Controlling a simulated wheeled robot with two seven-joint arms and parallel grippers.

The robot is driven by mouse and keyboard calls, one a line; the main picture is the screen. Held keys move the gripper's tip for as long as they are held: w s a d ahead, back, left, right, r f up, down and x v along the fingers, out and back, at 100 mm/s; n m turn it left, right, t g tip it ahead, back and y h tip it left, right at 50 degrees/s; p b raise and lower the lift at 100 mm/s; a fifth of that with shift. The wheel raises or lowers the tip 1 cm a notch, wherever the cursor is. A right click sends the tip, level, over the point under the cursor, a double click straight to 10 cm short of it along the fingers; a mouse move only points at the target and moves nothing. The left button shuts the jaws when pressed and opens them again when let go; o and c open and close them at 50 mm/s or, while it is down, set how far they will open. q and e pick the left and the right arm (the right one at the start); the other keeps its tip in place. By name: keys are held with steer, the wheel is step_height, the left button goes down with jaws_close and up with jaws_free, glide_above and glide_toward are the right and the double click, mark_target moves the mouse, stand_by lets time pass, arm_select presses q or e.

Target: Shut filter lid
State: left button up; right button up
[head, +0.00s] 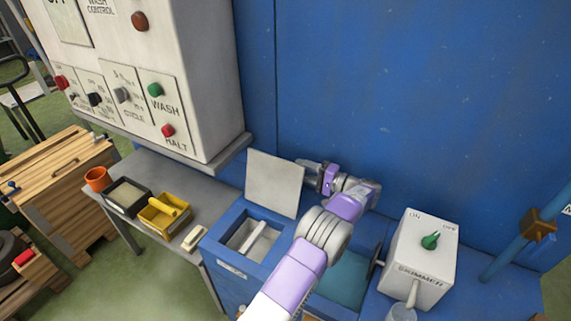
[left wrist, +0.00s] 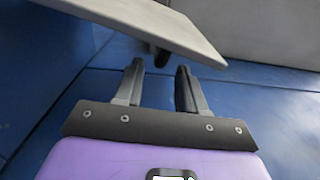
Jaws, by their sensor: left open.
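The filter lid (head: 274,183) is a pale grey plate standing raised, nearly upright, at the back of the blue filter box (head: 217,242). The box is open, and a white handle-shaped piece (head: 256,239) shows inside. My left gripper (head: 311,176) is behind the lid, at its right edge, with the arm reaching over from the right. In the left wrist view the gripper's two fingers (left wrist: 159,69) are apart with nothing between them. The lid (left wrist: 130,18) slants across just beyond the fingertips; I cannot tell whether they touch. My right gripper is not in view.
A blue wall (head: 400,100) stands close behind the lid. The skimmer box (head: 421,255) with a green knob is to the right, beside an open water tank (head: 346,277). A control cabinet (head: 190,60) overhangs the bench at left, which holds a yellow tray (head: 153,222) and an orange cup (head: 97,179).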

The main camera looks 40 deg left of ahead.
mark_target(285, 165)
arm_select(q)
steer(key=a, duration=0.4)
steer(key=a+b, duration=0.1)
steer(key=a, duration=0.1)
steer(key=shift+s+a, duration=0.3)
steer(key=shift+s, duration=0.1)
steer(key=shift+f, duration=0.1)
jaws_close()
